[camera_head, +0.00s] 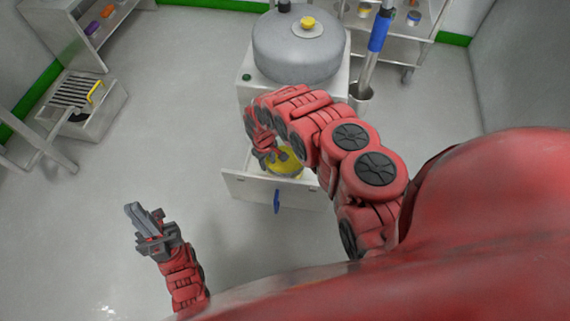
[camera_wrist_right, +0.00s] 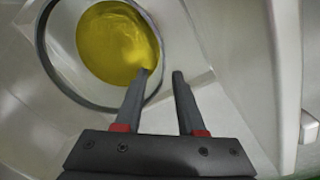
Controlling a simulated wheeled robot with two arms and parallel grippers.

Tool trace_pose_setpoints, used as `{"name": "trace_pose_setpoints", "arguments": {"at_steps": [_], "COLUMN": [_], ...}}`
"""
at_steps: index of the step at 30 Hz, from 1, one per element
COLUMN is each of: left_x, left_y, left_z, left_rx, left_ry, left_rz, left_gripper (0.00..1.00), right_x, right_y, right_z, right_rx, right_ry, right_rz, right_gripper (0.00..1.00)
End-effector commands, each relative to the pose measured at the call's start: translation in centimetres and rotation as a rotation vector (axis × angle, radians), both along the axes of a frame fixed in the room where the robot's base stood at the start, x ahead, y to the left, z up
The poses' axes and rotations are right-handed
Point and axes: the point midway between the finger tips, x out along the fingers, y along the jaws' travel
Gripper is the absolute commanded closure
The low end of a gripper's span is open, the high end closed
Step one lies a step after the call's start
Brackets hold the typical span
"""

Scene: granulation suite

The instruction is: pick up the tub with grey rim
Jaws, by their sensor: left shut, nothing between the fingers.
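The tub with grey rim (camera_wrist_right: 41,42) has yellow contents and fills the upper left of the right wrist view. In the head view the yellow of the tub (camera_head: 288,163) shows inside an open drawer, partly hidden by my right arm. My right gripper (camera_wrist_right: 163,71) is open, with one fingertip over the inner side of the rim and the other outside it. I cannot tell if either finger touches the tub. In the head view my right gripper (camera_head: 270,156) is at the tub's left side. My left gripper (camera_head: 143,222) is shut and empty, over the floor at lower left.
The open drawer (camera_head: 240,187) has a blue handle (camera_head: 277,202) and sits below a large grey lidded vessel (camera_head: 298,52). A blue-handled tool stands in a bucket (camera_head: 360,97) to the right. A steel step unit (camera_head: 97,115) stands at left. Floor between is clear.

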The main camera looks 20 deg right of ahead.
Motion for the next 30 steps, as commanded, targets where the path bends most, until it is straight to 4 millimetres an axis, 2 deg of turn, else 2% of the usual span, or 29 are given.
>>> {"name": "trace_pose_setpoints", "arguments": {"at_steps": [4,7,10,16,17,23,30], "left_x": [0.0,0.0,0.0,0.0,0.0,0.0,0.0], "left_y": [0.0,0.0,0.0,0.0,0.0,0.0,0.0], "left_z": [-1.5,-1.9,-2.0,-1.9,-1.9,-1.9,-1.9], "left_rx": [0.000,0.000,0.000,0.000,0.000,0.000,0.000], "left_ry": [0.001,0.000,0.000,0.000,0.000,0.000,0.000], "left_rz": [0.000,0.000,0.000,0.000,0.000,0.000,0.000], "left_gripper": [1.00,1.00,1.00,1.00,1.00,1.00,1.00], "right_x": [-0.3,-0.1,-0.1,-0.1,-0.1,-0.1,-0.1], "right_y": [-0.3,-0.4,-0.5,-0.5,-0.5,-0.5,-0.5], "right_z": [-2.9,-4.0,-4.6,-4.5,-4.5,-4.5,-4.5], "right_rx": [0.000,0.001,0.000,0.000,0.000,0.000,0.000], "right_ry": [0.004,0.001,0.000,0.000,0.000,0.000,0.001], "right_rz": [-0.002,-0.001,-0.002,-0.001,-0.001,-0.001,-0.001], "right_gripper": [0.61,0.61,0.61,0.61,0.63,0.99,1.00]}}
